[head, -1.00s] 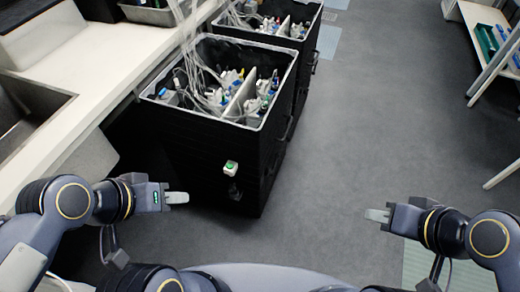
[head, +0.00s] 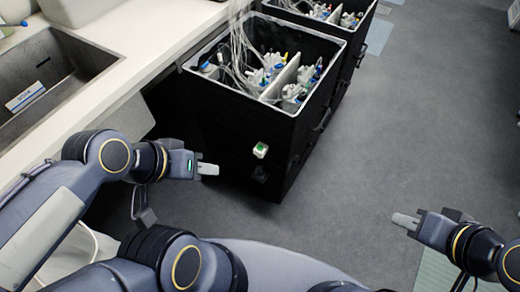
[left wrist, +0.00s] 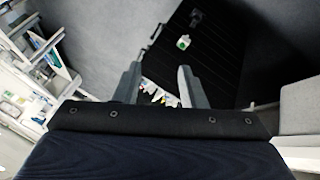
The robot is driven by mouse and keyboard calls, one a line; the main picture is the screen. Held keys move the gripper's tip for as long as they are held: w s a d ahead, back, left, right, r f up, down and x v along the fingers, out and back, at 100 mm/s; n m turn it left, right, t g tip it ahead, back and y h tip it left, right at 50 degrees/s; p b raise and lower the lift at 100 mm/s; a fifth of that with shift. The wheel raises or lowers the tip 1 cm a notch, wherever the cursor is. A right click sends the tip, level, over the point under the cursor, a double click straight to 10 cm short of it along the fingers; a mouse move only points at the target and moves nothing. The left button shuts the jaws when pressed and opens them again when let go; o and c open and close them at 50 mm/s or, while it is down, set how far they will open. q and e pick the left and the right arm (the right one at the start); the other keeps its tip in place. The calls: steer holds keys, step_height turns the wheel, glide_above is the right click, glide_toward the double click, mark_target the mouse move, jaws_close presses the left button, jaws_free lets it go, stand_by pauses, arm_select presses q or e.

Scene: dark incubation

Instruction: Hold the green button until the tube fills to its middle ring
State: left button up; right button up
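The green button (head: 260,150) sits in a small white housing on the front face of a black bin (head: 235,135). It also shows in the left wrist view (left wrist: 183,42), beyond the fingertips. My left gripper (head: 208,169) is left of the button in the head view, apart from it. In the left wrist view my left gripper (left wrist: 158,72) has its two fingers spread with nothing between them. My right gripper (head: 404,221) is at the lower right, away from the bin; its finger gap cannot be made out. I cannot make out the tube with a middle ring.
The bin holds several bottles and pale tubing (head: 265,75). A second black bin (head: 345,35) stands behind it. A white counter (head: 150,45) with a sink (head: 55,85) runs along the left. Grey floor (head: 410,120) is clear to the right.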

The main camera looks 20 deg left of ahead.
arm_select(q)
steer(key=shift+c, duration=0.3)
jaws_close()
stand_by(1.6)
